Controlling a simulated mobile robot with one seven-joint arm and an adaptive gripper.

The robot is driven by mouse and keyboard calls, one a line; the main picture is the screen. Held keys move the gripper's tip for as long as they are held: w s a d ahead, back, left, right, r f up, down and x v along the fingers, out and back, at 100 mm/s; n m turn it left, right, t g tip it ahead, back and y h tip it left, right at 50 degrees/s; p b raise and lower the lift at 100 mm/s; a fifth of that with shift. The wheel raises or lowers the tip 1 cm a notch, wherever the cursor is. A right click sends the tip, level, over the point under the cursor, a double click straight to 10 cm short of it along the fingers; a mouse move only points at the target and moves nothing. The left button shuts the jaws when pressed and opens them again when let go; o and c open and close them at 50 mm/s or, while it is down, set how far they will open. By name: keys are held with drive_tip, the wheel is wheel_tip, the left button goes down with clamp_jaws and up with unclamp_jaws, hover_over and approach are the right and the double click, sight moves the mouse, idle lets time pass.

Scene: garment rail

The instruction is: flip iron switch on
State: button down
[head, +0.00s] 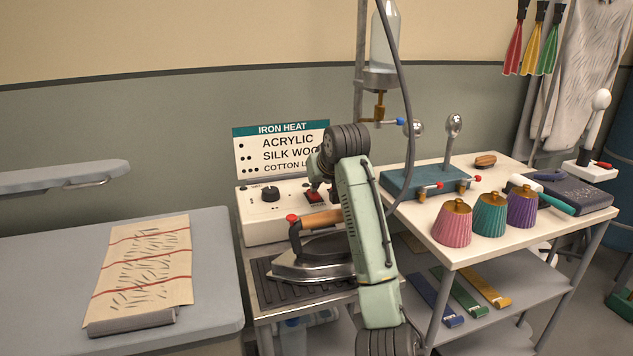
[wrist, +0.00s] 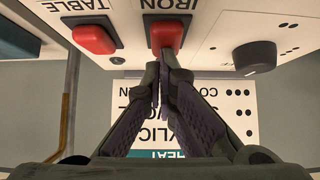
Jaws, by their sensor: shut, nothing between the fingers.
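The white control box (head: 262,218) stands behind the iron with a black knob (head: 270,194) and red switches. In the wrist view, upside down, the red switch marked IRON (wrist: 166,32) sits beside the red switch marked TABLE (wrist: 93,38). My gripper (wrist: 164,62) is shut and empty, its tips right at the edge of the IRON switch; I cannot tell whether they touch it. In the head view my arm partly hides the switches. The iron (head: 311,262), with its brown handle, rests on a dark ribbed plate (head: 262,286) below my arm.
The iron heat sign (head: 280,148) stands behind the box. A grey ironing table (head: 215,290) with a printed cloth (head: 145,265) is at left. A white table (head: 480,245) at right bears a teal box (head: 400,183) and three coloured cones. A hanging bottle and hose are close to my arm.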

sight(316, 196)
drive_tip(key=r+p, duration=0.1)
drive_tip(key=r, duration=0.1)
drive_tip(key=r+p, duration=0.1)
drive_tip(key=r, duration=0.1)
drive_tip(key=shift+s+a+r, duration=0.1)
drive_tip(key=shift+s+r, duration=0.05)
drive_tip(key=shift+s, duration=0.05)
drive_tip(key=b+v, duration=0.3)
drive_tip(key=v, duration=0.7)
drive_tip(key=shift+s+d+f, duration=0.25)
drive_tip(key=shift+s+f, duration=0.05)
drive_tip(key=shift+f, duration=0.15)
